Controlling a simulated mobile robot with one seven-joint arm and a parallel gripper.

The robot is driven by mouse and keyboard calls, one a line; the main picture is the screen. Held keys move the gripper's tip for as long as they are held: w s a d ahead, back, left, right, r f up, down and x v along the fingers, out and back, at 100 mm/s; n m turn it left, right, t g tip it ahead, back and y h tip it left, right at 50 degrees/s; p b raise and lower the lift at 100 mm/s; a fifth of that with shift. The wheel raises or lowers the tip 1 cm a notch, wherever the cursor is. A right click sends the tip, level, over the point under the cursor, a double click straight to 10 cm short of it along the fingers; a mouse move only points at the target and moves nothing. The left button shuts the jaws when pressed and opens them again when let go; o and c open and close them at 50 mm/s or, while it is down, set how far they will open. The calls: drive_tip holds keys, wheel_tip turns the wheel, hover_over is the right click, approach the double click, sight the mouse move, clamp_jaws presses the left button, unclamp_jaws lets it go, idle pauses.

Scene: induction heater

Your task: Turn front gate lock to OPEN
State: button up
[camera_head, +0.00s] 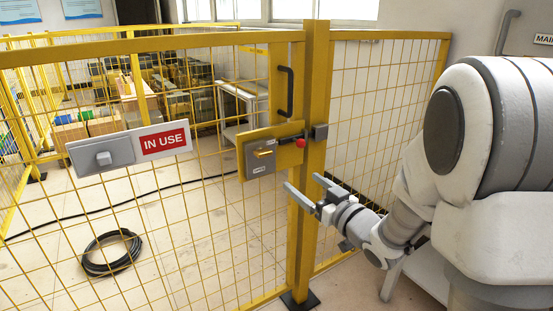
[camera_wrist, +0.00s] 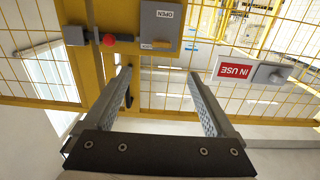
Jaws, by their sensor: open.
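The front gate lock (camera_head: 262,165) is a grey plate on a yellow mount at the gate's edge. Its small brass-yellow handle (camera_head: 264,152) looks about horizontal. In the wrist view the lock plate (camera_wrist: 150,27) is at the top, with a white OPEN label (camera_wrist: 164,14) and the handle (camera_wrist: 157,44) below it in the picture. A red knob (camera_head: 300,142) sits beside the lock, by the post. My gripper (camera_head: 301,184) is open and empty, below and to the right of the lock in the head view, apart from the handle.
The yellow mesh gate carries a black pull handle (camera_head: 285,91) and a grey switch box (camera_head: 103,153) with a red IN USE sign (camera_head: 164,141). A yellow post (camera_head: 308,228) stands behind my gripper. A coiled black cable (camera_head: 111,252) lies on the floor beyond the mesh.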

sight(266, 155)
drive_tip(key=x, duration=0.6)
drive_tip(key=b+x, duration=0.1)
drive_tip(key=x, duration=0.4)
drive_tip(key=b+x, duration=0.1)
drive_tip(key=x, duration=0.5)
drive_tip(key=shift+w+a, duration=0.1)
drive_tip(key=shift+a, duration=0.3)
clamp_jaws()
